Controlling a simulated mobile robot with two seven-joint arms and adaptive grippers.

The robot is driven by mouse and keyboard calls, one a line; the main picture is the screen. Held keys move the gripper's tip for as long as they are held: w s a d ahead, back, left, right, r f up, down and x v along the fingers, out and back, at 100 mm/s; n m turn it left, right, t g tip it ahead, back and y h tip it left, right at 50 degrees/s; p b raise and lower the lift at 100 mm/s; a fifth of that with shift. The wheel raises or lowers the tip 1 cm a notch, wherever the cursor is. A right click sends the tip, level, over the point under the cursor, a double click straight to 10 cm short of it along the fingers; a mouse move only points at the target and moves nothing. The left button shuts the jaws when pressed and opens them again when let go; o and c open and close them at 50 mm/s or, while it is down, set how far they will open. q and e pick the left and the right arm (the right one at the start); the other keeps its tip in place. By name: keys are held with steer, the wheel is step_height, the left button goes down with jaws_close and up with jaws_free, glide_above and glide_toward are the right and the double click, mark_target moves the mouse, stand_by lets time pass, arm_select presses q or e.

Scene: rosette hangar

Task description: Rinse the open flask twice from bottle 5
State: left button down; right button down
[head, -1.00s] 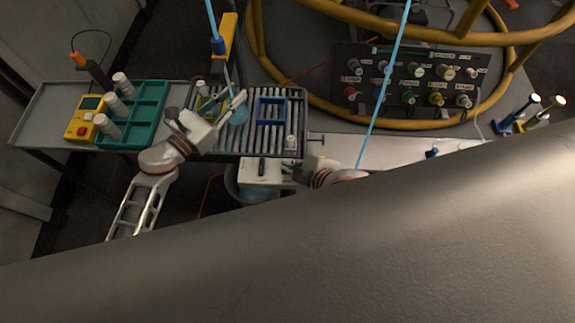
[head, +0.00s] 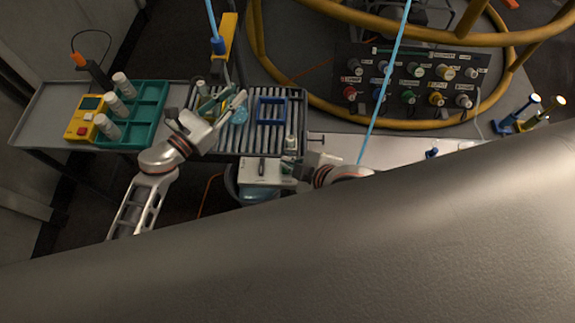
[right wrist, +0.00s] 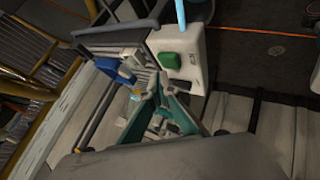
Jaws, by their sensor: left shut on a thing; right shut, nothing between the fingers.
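My left gripper (head: 226,105) is over the slatted rack, shut on a small greenish vessel (head: 208,103) that looks tilted and is partly hidden by the fingers. A pale blue, see-through shape (head: 239,115) shows just right of the fingers; I cannot tell whether it is part of a flask. My right gripper (right wrist: 160,95) is shut and empty in the right wrist view; in the head view its arm ends by the white box. A small bottle (head: 291,142) stands at the rack's right edge. White-capped bottles (head: 116,104) stand at the teal tray. I cannot read a number 5.
The slatted rack (head: 263,140) carries a blue frame (head: 271,99). A white box (head: 266,172) sits in front, above a bucket (head: 231,180). The teal tray (head: 148,110) and yellow device (head: 84,118) are left. Yellow hoops (head: 300,105) and a knob panel (head: 395,85) are behind.

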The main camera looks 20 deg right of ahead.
steer(key=shift+r, duration=2.5)
step_height(320, 180, up, 6)
steer(key=shift+f, duration=0.1)
arm_select(q)
steer(key=shift+s+a, duration=0.25)
steer(key=shift+s, duration=0.45)
steer(key=shift+s+a, duration=0.2)
steer(key=shift+s, duration=0.5)
steer(key=s+a, duration=0.2)
steer(key=s, duration=0.3)
steer(key=shift+s+p, duration=0.35)
steer(key=shift+s, duration=0.05)
arm_select(e)
steer(key=shift+r, duration=0.6)
